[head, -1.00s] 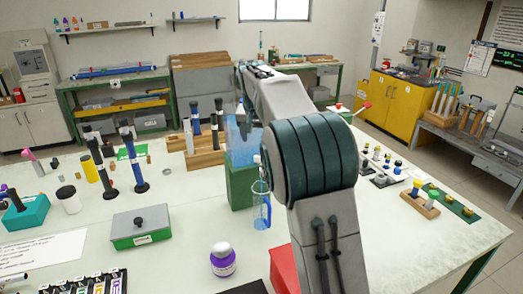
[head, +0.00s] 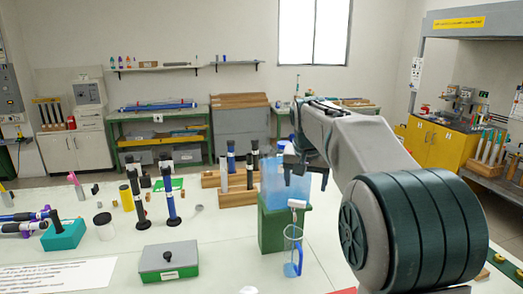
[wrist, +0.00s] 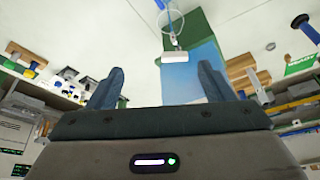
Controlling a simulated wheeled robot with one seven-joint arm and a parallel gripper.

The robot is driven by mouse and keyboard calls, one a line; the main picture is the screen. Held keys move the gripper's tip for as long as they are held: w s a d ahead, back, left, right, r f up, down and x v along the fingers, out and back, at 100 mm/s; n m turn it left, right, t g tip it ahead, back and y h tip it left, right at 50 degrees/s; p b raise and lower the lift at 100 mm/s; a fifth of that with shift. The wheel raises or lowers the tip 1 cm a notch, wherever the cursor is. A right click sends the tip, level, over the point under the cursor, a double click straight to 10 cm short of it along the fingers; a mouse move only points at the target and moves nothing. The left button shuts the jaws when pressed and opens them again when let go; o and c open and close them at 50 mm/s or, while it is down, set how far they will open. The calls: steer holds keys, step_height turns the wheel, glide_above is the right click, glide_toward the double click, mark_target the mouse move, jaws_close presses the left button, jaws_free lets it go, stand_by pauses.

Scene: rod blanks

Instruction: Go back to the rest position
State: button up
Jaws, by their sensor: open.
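My gripper (head: 297,165) is raised above the table, in front of a translucent blue box on a green block (head: 272,228). In the wrist view its two fingers (wrist: 160,85) stand wide apart with nothing between them touching either finger. The blue box (wrist: 188,78) shows beyond the fingers. The white piece also shows in the wrist view (wrist: 174,56), apart from the fingers.
Wooden racks with dark rods (head: 240,198) stand left of the green block. A green-and-grey box (head: 168,262), a teal holder (head: 64,235) and standing black-and-blue tools (head: 172,205) are further left. The air around my gripper looks clear.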

steer(key=s+f+n, duration=0.1)
steer(key=s+f, duration=0.3)
steer(key=s, duration=0.6)
steer(key=s+f+n, duration=0.1)
steer(key=s+f, duration=0.3)
steer(key=s, duration=0.7)
steer(key=s+d+f+n+y, duration=0.1)
steer(key=s+f, duration=0.4)
steer(key=s, duration=0.5)
steer(key=shift+s+n+g, duration=0.3)
steer(key=shift+g, duration=0.1)
